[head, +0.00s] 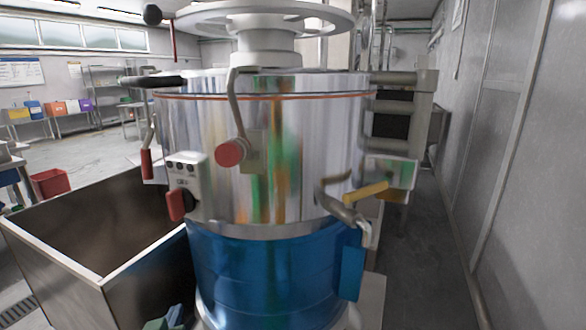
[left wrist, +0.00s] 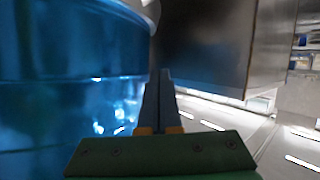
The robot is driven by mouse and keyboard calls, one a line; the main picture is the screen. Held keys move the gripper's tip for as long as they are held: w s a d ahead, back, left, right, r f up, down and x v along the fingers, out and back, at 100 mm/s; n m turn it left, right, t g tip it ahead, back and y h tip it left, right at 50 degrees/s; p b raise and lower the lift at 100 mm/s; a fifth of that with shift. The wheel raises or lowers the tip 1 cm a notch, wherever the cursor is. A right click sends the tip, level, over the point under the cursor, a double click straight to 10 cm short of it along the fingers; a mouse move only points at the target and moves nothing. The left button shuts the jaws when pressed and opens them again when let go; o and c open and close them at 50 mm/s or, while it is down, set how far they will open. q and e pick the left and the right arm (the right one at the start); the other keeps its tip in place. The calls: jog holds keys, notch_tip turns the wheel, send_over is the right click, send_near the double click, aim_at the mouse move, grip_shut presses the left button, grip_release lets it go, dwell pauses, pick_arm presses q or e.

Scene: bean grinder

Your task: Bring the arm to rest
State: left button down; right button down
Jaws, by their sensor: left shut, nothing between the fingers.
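The bean grinder (head: 310,150) stands upright in the middle of the head view, a shiny steel drum with a blue lower body (head: 265,275). My left gripper (head: 172,314) shows only in part at the bottom edge of the head view, low beside the grinder's blue body. In the left wrist view my left gripper (left wrist: 164,73) has its two dark fingers together with nothing between them. The blue body (left wrist: 65,110) fills the left of that view; I cannot tell whether the fingers touch it. My right gripper is not in view.
An open metal bin (head: 50,275) stands left of the grinder, close to my left gripper; its dark wall (left wrist: 205,45) shows in the left wrist view. A red crate (head: 49,183) lies farther back. A grey wall (head: 530,150) bounds the right, with a narrow clear strip of floor (head: 420,250).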

pick_arm(q)
jog(key=s+d+f+m+g+h, duration=0.2)
jog(key=s+d+f+m+g, duration=0.25)
jog(key=s+f, duration=0.55)
jog(key=s+d+f+m+g+h, duration=0.25)
jog(key=s+d+f+g, duration=0.35)
jog(key=s, duration=0.8)
notch_tip(320, 180, down, 11)
jog(key=s+a+p, duration=0.1)
jog(key=a+p, duration=0.1)
jog(key=p, duration=0.4)
jog(key=s+a+f+g+p, duration=0.1)
jog(key=s+f+p, duration=0.3)
jog(key=s, duration=0.8)
notch_tip(320, 180, down, 3)
jog(key=shift+s+a+r, duration=0.15)
jog(key=shift+s+a, duration=0.25)
jog(key=shift+a, duration=0.2)
jog(key=shift+g+y, duration=0.25)
